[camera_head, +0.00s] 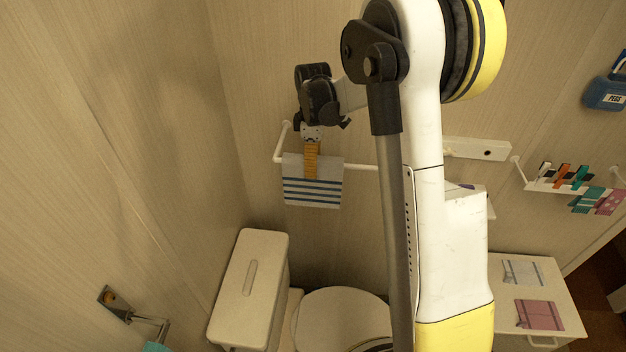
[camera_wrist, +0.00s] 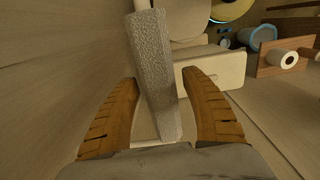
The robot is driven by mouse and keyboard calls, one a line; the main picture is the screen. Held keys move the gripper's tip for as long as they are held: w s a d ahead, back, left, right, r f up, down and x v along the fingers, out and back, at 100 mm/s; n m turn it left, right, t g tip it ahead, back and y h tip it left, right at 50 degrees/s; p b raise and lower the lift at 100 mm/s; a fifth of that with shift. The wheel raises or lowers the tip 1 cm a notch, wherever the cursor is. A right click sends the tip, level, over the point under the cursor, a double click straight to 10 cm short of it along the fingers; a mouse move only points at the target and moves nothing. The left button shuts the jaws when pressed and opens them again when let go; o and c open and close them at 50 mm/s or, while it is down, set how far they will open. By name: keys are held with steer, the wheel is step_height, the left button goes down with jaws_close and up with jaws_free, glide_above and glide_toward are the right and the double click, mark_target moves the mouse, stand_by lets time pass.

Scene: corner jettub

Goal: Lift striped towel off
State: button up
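The striped towel (camera_head: 312,192), pale grey with blue stripes, hangs folded over a white wall rail (camera_head: 360,167) near its left end. In the wrist view the towel (camera_wrist: 157,75) shows as a textured grey strip running between my fingers. My gripper (camera_head: 312,174) reaches down over the towel's top edge, with its orange fingers partly in front of it. In the wrist view my gripper (camera_wrist: 160,78) is open, with one finger on each side of the towel. A gap shows beside the left finger; the right finger is closer, and contact is unclear.
Below the towel stand a cream toilet tank (camera_head: 250,275) and a round lid (camera_head: 340,312). The left wall is close to the rail. At right are a peg rack (camera_head: 570,190) with small cloths and a white cabinet (camera_head: 508,335) with folded cloths. My arm hides the rail's right part.

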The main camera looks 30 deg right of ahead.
steer(key=c, duration=0.7)
steer(key=shift+r+p, duration=5.6)
steer(key=shift+r, duration=4.4)
steer(key=shift+c, duration=0.3)
